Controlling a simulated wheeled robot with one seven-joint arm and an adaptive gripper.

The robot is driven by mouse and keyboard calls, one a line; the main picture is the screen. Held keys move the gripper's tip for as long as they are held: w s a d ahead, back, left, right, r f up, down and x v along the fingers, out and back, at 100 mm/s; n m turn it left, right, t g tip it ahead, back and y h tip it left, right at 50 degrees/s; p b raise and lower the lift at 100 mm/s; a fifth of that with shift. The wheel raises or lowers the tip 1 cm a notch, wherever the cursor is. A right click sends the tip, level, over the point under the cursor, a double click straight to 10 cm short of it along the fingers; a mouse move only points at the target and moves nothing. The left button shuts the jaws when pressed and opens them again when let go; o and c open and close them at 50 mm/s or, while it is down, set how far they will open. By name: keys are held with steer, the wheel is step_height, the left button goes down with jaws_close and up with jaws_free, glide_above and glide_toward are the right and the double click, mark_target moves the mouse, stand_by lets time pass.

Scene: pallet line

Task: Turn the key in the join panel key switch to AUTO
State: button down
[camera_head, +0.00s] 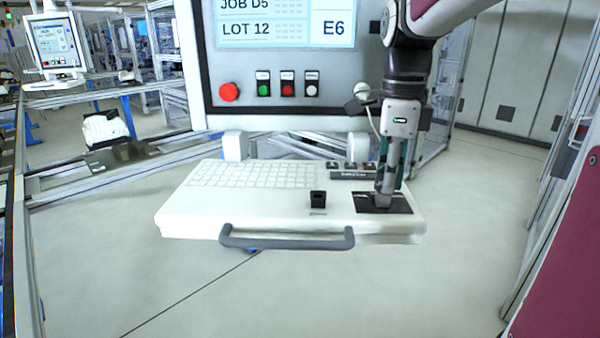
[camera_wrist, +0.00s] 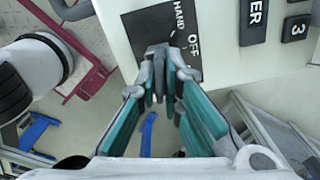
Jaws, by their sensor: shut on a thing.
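The join panel key switch has a black plate (camera_head: 402,204) at the right front of the white keyboard shelf. In the wrist view the plate (camera_wrist: 147,24) shows the white labels HAND and OFF. The AUTO label is not visible. My gripper (camera_head: 385,196) points down onto the plate. In the wrist view my gripper (camera_wrist: 160,62) has its fingertips close together at the plate's edge, shut on the key. The key is mostly hidden between the fingers, and I cannot tell which label it points to.
The white keyboard shelf (camera_head: 270,212) has a grey front handle (camera_head: 287,240) and a small black block (camera_head: 318,198) left of the plate. Small black buttons (camera_head: 351,168) sit behind the plate. The panel above has a red stop button (camera_head: 229,92). Open floor lies in front.

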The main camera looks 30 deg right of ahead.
steer(key=shift+f, duration=0.1)
stand_by(0.3)
steer(key=m+b, duration=0.2)
steer(key=m, duration=0.2)
steer(key=shift+a, duration=0.15)
steer(key=m+b, duration=0.1)
steer(key=m, duration=0.3)
steer(key=c, duration=2.1)
jaws_free()
steer(key=shift+a, duration=0.1)
steer(key=o, duration=0.4)
steer(key=shift+o, duration=0.5)
steer(key=o, duration=0.4)
